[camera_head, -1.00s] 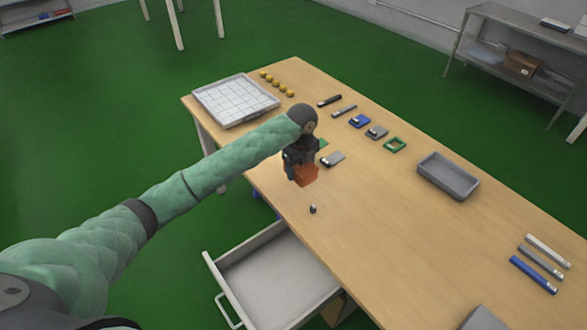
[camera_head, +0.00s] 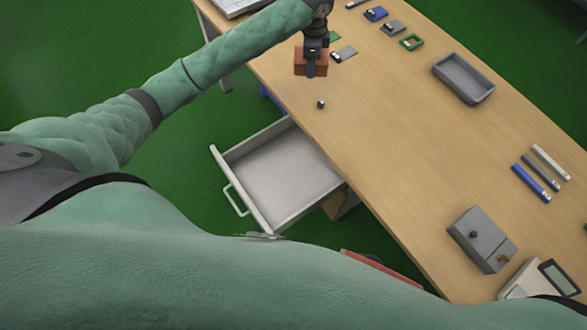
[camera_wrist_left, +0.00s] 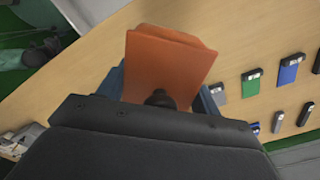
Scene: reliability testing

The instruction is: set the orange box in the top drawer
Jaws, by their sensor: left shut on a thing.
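The orange box (camera_head: 301,62) is held in my left gripper (camera_head: 311,68), above the left edge of the table. In the left wrist view the orange box (camera_wrist_left: 165,68) sits between the blue fingers, which are shut on it. The top drawer (camera_head: 278,172) is pulled open below the table's left side, with a white handle on its front. Its visible floor is bare. The box is beyond the drawer in the head view, apart from it. My right gripper is not in view.
The wooden table (camera_head: 400,150) carries a grey tray (camera_head: 463,78), a green frame (camera_head: 411,42), a grey block (camera_head: 482,239) and several blue and grey bars. A small dark knob-like item (camera_head: 320,104) stands near the table edge by the drawer. The tabletop's middle is clear.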

